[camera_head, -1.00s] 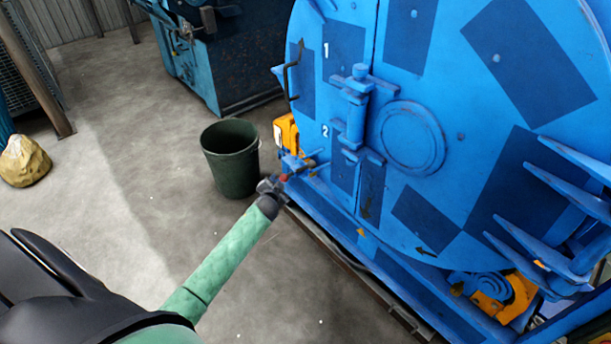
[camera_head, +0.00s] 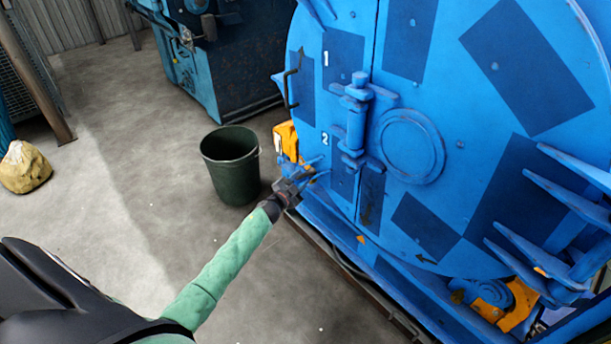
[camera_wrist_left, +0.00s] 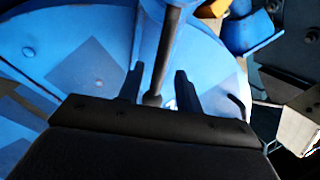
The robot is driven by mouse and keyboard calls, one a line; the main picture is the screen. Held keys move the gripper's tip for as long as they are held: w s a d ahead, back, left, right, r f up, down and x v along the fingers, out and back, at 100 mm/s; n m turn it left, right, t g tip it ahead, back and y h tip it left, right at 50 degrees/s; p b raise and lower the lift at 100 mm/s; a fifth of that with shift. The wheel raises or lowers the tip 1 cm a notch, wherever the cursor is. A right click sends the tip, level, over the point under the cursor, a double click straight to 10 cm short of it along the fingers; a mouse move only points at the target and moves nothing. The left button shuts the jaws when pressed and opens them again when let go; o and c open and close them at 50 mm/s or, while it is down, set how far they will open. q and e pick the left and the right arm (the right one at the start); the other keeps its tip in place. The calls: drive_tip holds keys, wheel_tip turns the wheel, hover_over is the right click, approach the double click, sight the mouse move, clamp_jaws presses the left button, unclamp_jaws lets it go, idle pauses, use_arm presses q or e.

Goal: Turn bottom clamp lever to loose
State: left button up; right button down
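The blue drum machine (camera_head: 425,205) fills the right of the head view. The bottom clamp (camera_head: 312,168) is a small blue fitting low on the door's left edge, by the number 2. My left gripper (camera_head: 296,183) is at this clamp and partly hides it. In the left wrist view its two dark fingers (camera_wrist_left: 159,85) stand apart. A dark rod (camera_wrist_left: 163,55), seemingly the clamp lever, lies between them in that view, with a gap on both sides. Whether the rod is at the fingers' depth I cannot tell. My right gripper is not in view.
A dark green bucket (camera_head: 232,165) stands on the floor just left of the clamp. An orange part (camera_head: 285,140) sits on the machine behind it. Metal spikes (camera_head: 545,215) stick out at the right. The concrete floor (camera_head: 130,190) at left is mostly clear.

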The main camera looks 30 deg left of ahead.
sight(304, 176)
use_arm(q)
drive_tip(key=shift+w+d, duration=0.15)
drive_tip(key=shift+w, duration=0.75)
drive_tip(key=shift+w+d, duration=0.1)
drive_tip(key=shift+w, duration=0.8)
clamp_jaws()
